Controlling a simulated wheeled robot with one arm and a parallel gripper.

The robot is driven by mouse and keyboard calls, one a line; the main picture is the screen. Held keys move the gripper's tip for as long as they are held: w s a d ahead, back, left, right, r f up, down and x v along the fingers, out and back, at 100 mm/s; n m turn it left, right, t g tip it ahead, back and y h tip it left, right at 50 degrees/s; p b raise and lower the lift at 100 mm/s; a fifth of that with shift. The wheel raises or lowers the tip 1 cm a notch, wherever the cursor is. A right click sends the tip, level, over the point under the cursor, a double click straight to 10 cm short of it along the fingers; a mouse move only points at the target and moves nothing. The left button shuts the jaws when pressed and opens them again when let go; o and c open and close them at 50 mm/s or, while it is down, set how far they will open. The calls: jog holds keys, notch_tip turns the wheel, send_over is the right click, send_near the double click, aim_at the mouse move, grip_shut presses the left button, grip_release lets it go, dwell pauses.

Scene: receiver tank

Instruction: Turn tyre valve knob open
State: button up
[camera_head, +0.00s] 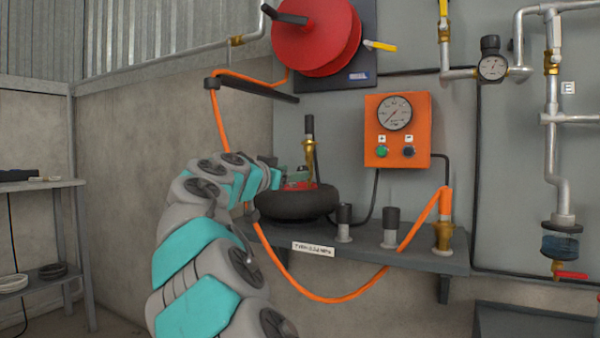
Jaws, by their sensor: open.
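A black tyre (296,203) lies flat on the grey wall shelf, with a red part (301,186) at its middle. A brass valve fitting (309,158) with a tall black top (309,126) stands upright just above or behind the tyre. My gripper (298,178) is open and reaches in from the left over the tyre, close to the red part and the brass fitting. My arm hides the tyre's left side. Its fingers are small here, and I cannot tell whether they touch the valve. I cannot make out a separate tyre valve knob.
Several black-topped fittings, one being (390,228), stand along the shelf (420,258) to the right. An orange hose (335,300) loops below it. An orange gauge box (398,155) and red reel (315,38) are on the wall. A rack (45,184) stands left.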

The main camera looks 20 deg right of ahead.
jog(key=shift+x, duration=2.35)
jog(key=shift+c, duration=0.2)
grip_shut()
